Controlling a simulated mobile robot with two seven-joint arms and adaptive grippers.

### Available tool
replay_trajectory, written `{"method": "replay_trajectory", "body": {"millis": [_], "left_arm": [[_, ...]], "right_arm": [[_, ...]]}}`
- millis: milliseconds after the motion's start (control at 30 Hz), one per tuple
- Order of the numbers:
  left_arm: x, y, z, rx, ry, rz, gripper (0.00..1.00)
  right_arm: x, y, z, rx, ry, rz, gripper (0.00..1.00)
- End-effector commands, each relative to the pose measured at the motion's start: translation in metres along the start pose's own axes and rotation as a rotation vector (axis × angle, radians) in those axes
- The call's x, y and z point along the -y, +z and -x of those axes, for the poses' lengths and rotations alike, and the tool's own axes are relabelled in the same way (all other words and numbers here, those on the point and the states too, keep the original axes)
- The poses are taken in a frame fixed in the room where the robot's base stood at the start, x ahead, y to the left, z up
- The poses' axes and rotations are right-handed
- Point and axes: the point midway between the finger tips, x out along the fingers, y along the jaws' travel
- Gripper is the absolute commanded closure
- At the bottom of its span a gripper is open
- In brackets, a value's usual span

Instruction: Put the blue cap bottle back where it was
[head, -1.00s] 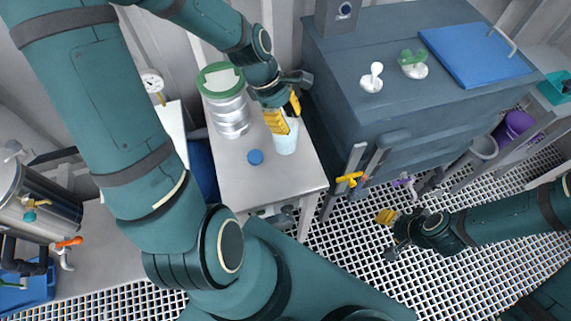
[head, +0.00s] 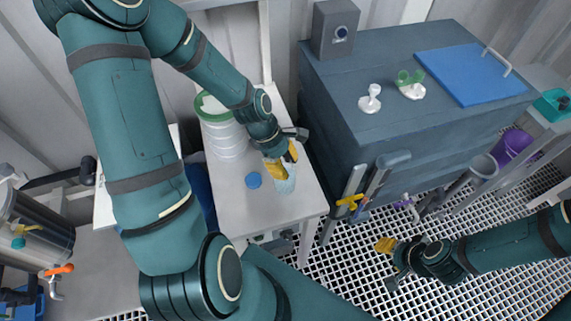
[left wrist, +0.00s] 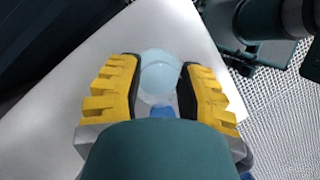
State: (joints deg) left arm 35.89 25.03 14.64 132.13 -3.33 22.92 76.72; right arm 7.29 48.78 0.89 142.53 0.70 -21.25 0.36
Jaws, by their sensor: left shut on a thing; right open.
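My left gripper (head: 281,167) is shut on a clear, pale bottle (head: 286,183) over the grey table near its right edge. In the left wrist view the bottle (left wrist: 160,72) shows as a round translucent shape between the yellow fingers (left wrist: 160,92). I cannot tell whether its base touches the table. A round blue cap (head: 253,180) lies on the table just left of the bottle. A blue patch (left wrist: 162,112) also shows below the bottle in the left wrist view, partly hidden by my gripper. My right gripper (head: 388,262) is open and empty above the grated floor.
A green-rimmed container (head: 227,140) stands behind and left of the bottle on the table (head: 235,210). A dark blue-grey cabinet (head: 350,135) stands close on the right, with a blue panel (head: 475,73) on top. The table front is clear.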

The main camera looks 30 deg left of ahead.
Motion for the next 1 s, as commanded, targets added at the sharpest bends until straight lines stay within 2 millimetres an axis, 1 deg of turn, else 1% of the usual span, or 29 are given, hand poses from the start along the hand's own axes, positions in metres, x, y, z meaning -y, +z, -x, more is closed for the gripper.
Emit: {"method": "replay_trajectory", "body": {"millis": [133, 267, 300, 333, 367, 633, 767, 867, 1000], "left_arm": [[0.000, 0.001, 0.001, 0.000, 0.001, -0.001, 1.00], [0.000, -0.001, -0.003, 0.000, 0.001, 0.000, 1.00], [0.000, -0.001, -0.003, 0.000, 0.000, 0.001, 0.52], [0.000, -0.001, -0.002, 0.000, 0.000, 0.001, 0.42], [0.000, -0.001, -0.002, 0.000, 0.000, 0.001, 0.36], [0.000, -0.001, -0.002, 0.000, 0.000, 0.000, 0.36], [0.000, 0.001, 0.004, -0.001, 0.001, 0.000, 0.36], [-0.001, 0.000, 0.017, -0.003, 0.004, 0.002, 0.36], [-0.001, 0.001, 0.045, -0.004, 0.006, 0.001, 0.36]], "right_arm": [[0.000, 0.000, 0.000, 0.000, 0.000, 0.000, 0.53], [-0.001, 0.001, -0.002, 0.002, 0.000, 0.000, 0.53], [-0.001, 0.001, -0.002, 0.002, 0.000, 0.001, 0.53], [-0.001, 0.001, -0.002, 0.002, 0.000, 0.001, 0.53], [-0.001, 0.001, -0.002, 0.002, 0.000, 0.001, 0.53], [-0.001, 0.001, -0.001, 0.002, 0.000, 0.000, 0.53], [0.001, -0.001, 0.002, -0.001, 0.000, 0.000, 0.53], [0.002, -0.002, 0.004, -0.003, 0.000, -0.001, 0.53], [0.004, -0.004, 0.009, -0.008, 0.001, -0.002, 0.53]]}}
